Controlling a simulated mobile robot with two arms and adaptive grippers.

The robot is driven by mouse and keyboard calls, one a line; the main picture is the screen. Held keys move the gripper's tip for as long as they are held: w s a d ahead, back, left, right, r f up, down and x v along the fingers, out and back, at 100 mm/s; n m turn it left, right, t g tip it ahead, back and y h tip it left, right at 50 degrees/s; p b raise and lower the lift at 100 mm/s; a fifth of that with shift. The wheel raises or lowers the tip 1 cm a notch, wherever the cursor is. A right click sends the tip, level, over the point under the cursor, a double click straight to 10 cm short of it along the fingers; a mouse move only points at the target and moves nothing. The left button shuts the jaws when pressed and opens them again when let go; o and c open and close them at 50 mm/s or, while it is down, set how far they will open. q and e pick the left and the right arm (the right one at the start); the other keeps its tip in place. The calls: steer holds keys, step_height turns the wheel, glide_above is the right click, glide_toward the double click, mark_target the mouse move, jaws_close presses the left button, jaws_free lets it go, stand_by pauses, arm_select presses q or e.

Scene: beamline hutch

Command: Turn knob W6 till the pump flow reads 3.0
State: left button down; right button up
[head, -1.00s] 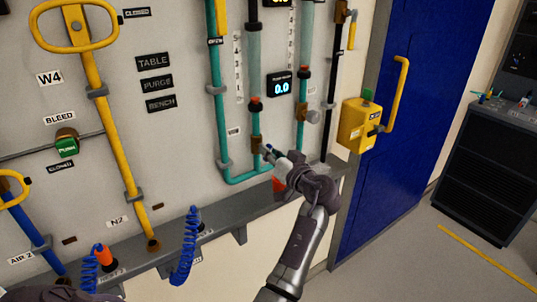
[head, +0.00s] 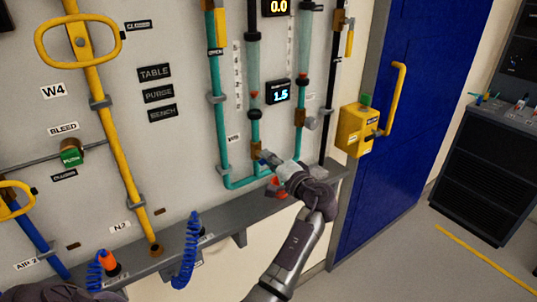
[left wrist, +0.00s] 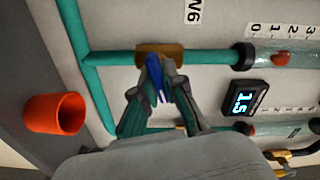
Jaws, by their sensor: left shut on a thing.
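Knob W6 is a small blue handle (left wrist: 154,72) on a brass valve body (left wrist: 158,55) on a teal pipe; the valve body also shows in the head view (head: 255,150). The W6 label (left wrist: 193,10) is beside it. My left gripper (head: 267,159) is at the valve, its fingers shut on the knob in the left wrist view (left wrist: 158,88); they partly hide it. The pump flow display (head: 280,91) reads 1.5, also in the left wrist view (left wrist: 243,100). A red float (left wrist: 282,58) stands low in the clear tube above W6. My right gripper is not in view.
A second teal pipe with a brass valve (head: 298,118) stands just right of W6. An orange cup-like part (left wrist: 55,113) is near the ledge (head: 215,237) below. A yellow box (head: 357,127) and blue door (head: 415,120) are farther right.

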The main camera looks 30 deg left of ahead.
arm_select(q)
steer(key=shift+r+m+p, duration=0.1)
steer(key=shift+m+p, duration=0.85)
steer(key=shift+m, duration=0.75)
steer(key=c, duration=1.2)
jaws_free()
steer(key=shift+w, duration=0.1)
steer(key=shift+c, duration=0.2)
